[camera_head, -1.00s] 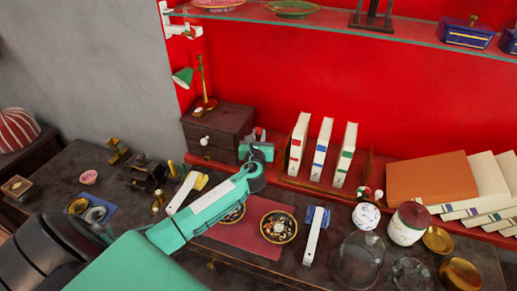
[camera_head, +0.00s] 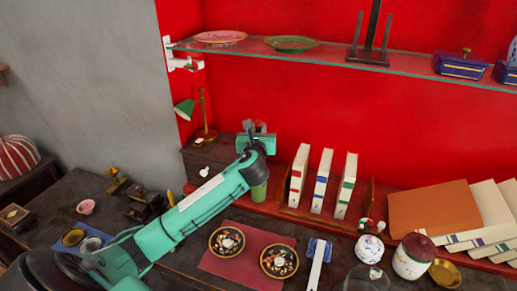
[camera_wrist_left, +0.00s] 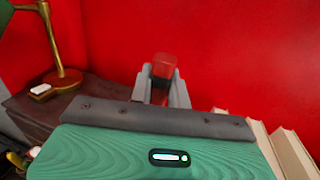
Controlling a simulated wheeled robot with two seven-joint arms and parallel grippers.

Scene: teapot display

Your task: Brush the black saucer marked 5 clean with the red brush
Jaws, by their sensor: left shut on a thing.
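My left gripper (camera_head: 257,128) is raised in front of the red wall, over the dark drawer box. In the left wrist view it is shut on the red brush (camera_wrist_left: 162,72), of which a red and black part shows between the fingers. Two black saucers with gold rims lie on a dark red mat: a left saucer (camera_head: 227,242) and a right saucer (camera_head: 279,261). Both hold pale and coloured bits. The number marks are too small to read, so I cannot tell which is 5. My right gripper is not in view.
A dark drawer box (camera_head: 210,163) with a green lamp (camera_head: 186,109) stands behind. Upright white books (camera_head: 321,180) stand right of my gripper. A blue-headed, white-handled tool (camera_head: 318,262) lies right of the mat. A glass shelf (camera_head: 330,52) hangs above.

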